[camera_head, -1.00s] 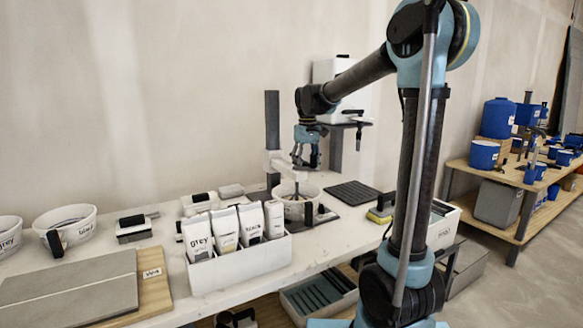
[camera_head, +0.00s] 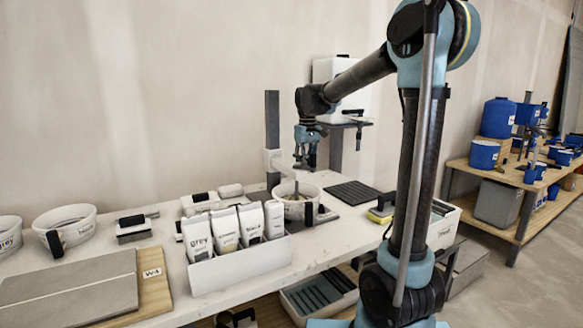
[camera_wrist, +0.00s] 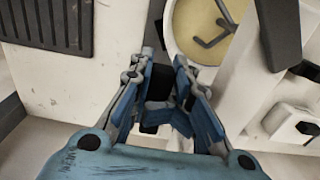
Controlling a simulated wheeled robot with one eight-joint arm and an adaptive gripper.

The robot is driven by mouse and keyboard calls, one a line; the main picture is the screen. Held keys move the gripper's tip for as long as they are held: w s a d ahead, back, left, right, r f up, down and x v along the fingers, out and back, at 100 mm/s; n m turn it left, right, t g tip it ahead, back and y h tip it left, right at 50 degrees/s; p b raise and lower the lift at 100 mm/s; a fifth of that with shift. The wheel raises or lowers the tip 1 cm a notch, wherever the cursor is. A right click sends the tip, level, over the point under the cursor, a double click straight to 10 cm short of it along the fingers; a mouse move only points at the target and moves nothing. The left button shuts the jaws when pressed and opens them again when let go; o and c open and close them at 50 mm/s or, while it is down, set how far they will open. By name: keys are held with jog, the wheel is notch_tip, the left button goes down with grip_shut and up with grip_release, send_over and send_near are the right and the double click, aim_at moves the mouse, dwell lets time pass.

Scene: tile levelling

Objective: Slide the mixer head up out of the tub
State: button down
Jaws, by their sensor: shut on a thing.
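The mixer head (camera_head: 273,160) is a white block on a dark upright post (camera_head: 272,120) at the back of the bench. Its grey bent paddle shows in the wrist view (camera_wrist: 211,42), inside the tub (camera_wrist: 188,47). The tub (camera_head: 283,208) is white and round, with beige mix in it, and stands below the head. My gripper (camera_head: 306,167) is above the tub, at the right of the white block. In the wrist view its blue fingers (camera_wrist: 170,100) are shut on a part of the mixer head, largely hidden between them.
A white box of labelled bags (camera_head: 240,262) stands in front of the tub. A white container on a stand (camera_head: 330,70) is behind my arm. Trowels and tubs are at the left.

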notch_tip(320, 180, up, 18)
jog(key=shift+r, duration=0.25)
jog(key=c, duration=1.3)
grip_release()
dwell(0.5)
jog(key=shift+r, duration=0.1)
jog(key=shift+r, duration=3.45)
